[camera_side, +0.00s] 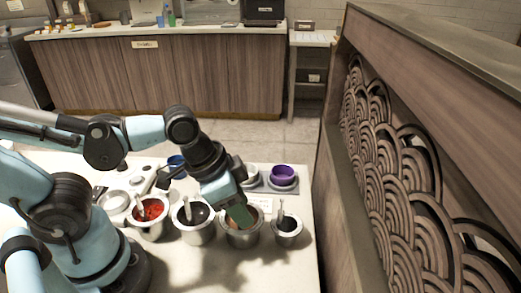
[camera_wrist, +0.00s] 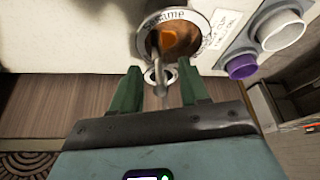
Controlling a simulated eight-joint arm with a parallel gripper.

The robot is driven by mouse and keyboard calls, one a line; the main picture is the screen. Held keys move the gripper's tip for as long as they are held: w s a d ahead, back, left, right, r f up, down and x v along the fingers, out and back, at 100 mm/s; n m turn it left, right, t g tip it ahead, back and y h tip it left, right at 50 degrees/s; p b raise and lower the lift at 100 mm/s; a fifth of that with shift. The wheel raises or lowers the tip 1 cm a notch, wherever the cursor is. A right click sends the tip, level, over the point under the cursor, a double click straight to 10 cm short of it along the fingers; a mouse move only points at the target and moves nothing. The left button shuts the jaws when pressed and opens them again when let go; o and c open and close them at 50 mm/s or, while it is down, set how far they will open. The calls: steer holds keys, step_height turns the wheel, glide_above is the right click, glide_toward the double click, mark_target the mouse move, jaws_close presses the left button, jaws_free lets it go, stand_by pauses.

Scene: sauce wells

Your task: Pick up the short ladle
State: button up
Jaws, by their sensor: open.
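My gripper (camera_side: 242,219) is open, its green fingers pointing down at the sesame well (camera_side: 243,240), a metal pot of brown sauce. In the wrist view the open gripper (camera_wrist: 159,80) has a metal ladle handle (camera_wrist: 161,89) between its fingers, with no visible contact. The sesame well (camera_wrist: 142,48) lies just beyond the fingertips, with another metal handle part (camera_wrist: 154,42) at its rim. In the side view, ladle handles stand in the red sauce (camera_side: 138,201), the dark sauce (camera_side: 187,209) and the small right pot (camera_side: 280,212). I cannot tell which ladle is the short one.
The red sauce well (camera_side: 152,229), the dark sauce well (camera_side: 196,234) and the small pot (camera_side: 288,239) stand close together in a row. Behind them are a purple cup (camera_side: 282,175) and a white cup (camera_wrist: 281,30). A carved wooden partition (camera_side: 400,170) borders the right side.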

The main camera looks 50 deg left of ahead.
steer(key=shift+f, duration=0.2)
jaws_close()
steer(key=shift+r, duration=0.2)
stand_by(0.4)
steer(key=shift+r, duration=4.8)
